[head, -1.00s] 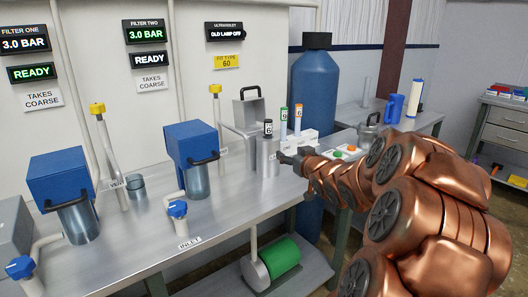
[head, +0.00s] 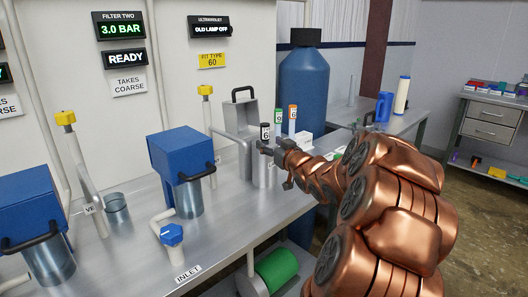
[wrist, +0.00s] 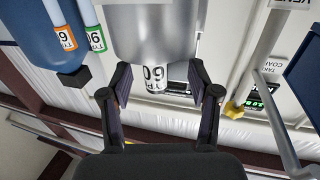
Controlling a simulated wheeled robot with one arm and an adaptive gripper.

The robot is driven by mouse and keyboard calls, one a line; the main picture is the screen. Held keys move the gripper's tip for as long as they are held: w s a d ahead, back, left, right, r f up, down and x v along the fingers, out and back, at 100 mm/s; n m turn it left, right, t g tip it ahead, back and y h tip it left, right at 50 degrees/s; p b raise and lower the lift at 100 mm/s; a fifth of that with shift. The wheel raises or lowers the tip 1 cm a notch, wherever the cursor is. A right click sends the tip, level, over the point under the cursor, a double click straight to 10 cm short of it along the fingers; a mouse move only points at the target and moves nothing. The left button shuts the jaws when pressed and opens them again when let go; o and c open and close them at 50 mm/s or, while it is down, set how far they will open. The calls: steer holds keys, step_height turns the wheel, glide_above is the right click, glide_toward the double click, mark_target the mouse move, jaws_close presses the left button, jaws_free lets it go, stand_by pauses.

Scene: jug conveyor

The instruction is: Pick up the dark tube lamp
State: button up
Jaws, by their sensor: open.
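The dark tube lamp (head: 265,133), with a black cap and a white label, stands upright in the top of a steel cylinder (head: 264,170) on the bench. My gripper (head: 275,161) is open beside that cylinder. In the wrist view, which is upside down, the lamp's labelled end (wrist: 154,76) reads 60 and sticks out of the cylinder (wrist: 150,32). It lies between the spread fingers of my gripper (wrist: 160,78), with gaps at both sides. The fingers do not appear to touch it. Its lower part is hidden inside the cylinder.
A green-labelled lamp (head: 278,117) and an orange-labelled lamp (head: 293,113) stand close behind. A steel box with a black handle (head: 241,118) is to the left. A large blue tank (head: 304,80) stands behind. Blue filter housing (head: 183,152) is left; bare bench lies in front.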

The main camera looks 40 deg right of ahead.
mark_target(267, 140)
steer(key=shift+d+x, duration=0.15)
steer(key=shift+x, duration=1.15)
steer(key=shift+d+x, duration=0.2)
steer(key=shift+x, duration=1.1)
steer(key=shift+s, duration=0.1)
steer(key=shift+c, duration=0.4)
jaws_close()
